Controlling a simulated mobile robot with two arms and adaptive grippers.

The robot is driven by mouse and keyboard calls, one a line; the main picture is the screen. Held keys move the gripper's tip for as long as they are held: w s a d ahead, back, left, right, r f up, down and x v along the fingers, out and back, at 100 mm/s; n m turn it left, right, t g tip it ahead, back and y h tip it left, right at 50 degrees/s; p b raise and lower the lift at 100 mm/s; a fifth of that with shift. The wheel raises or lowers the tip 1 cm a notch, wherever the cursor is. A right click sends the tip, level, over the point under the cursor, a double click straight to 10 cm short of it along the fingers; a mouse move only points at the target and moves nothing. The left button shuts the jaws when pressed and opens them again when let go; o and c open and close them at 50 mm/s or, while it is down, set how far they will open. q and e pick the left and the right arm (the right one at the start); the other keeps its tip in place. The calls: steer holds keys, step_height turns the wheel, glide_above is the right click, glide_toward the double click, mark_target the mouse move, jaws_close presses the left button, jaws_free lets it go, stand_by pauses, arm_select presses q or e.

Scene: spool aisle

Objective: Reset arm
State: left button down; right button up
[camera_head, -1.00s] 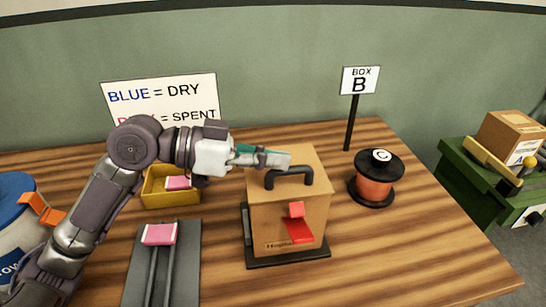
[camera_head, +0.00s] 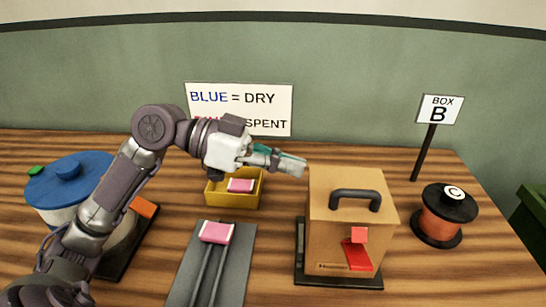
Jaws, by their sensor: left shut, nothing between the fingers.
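My left arm comes in from the left, and its gripper (camera_head: 279,161) is shut and empty. It hangs in the air in front of the sign, near the top left of a tan box (camera_head: 345,205) with a dark handle and a red latch. I cannot tell whether the fingertips touch the box. My right gripper is not in view.
A yellow bin (camera_head: 233,201) holds a pink packet (camera_head: 241,185). Another pink packet (camera_head: 217,232) lies on a grey railed plate (camera_head: 235,270). A blue-lidded tub (camera_head: 72,180) is left. A spool marked C (camera_head: 438,222) and a BOX B sign (camera_head: 439,109) stand right.

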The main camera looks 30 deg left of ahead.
arm_select(q)
steer(key=shift+v, duration=1.5)
